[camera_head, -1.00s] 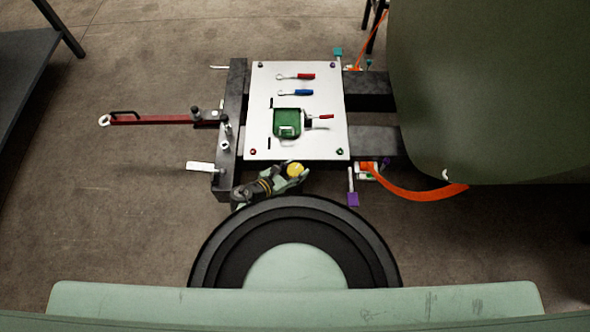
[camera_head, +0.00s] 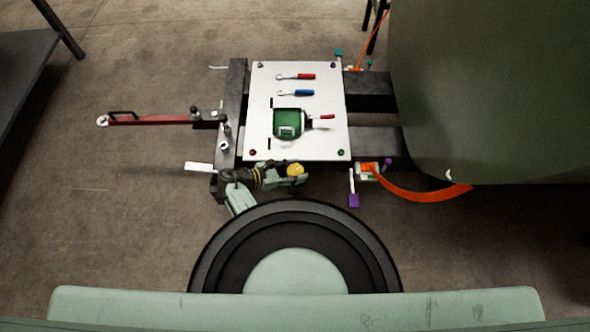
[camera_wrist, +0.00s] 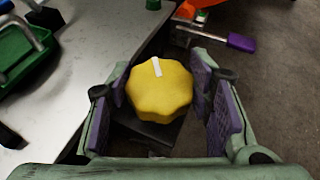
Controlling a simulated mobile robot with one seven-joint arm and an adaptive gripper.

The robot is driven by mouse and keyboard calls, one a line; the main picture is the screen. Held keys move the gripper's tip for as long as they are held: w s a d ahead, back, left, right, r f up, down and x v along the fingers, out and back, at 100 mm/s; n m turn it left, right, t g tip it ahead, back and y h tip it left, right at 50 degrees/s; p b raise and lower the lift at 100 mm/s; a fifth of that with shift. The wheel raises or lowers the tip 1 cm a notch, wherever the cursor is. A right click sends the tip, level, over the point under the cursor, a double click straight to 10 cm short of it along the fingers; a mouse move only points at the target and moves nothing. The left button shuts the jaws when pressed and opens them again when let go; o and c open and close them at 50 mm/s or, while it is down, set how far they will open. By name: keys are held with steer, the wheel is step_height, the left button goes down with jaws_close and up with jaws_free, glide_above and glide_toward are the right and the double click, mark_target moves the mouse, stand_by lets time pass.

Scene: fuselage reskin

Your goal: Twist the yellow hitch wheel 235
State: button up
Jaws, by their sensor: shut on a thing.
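The yellow hitch wheel (camera_wrist: 160,92) is a lobed knob with a white mark on top, near its far edge in the wrist view. It also shows in the head view (camera_head: 295,169), beside the front edge of the white board. My gripper (camera_wrist: 165,80) is around the wheel, with a purple-padded finger on each side, and is shut on it. The left pad looks close to the wheel; a narrow gap seems to show at the right pad. In the head view my gripper (camera_head: 284,174) reaches the wheel from the left. The wheel's underside is hidden.
The white board (camera_head: 265,120) carries a green tool (camera_head: 288,122) and red- and blue-handled tools. A purple-ended lever (camera_head: 353,200) and an orange hose (camera_head: 410,192) are right of the wheel. A red tow bar (camera_head: 150,119) extends left. Floor at lower right is clear.

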steer(key=shift+w, duration=0.1)
steer(key=o, duration=1.1)
steer(key=shift+o, duration=0.2)
steer(key=v, duration=1.2)
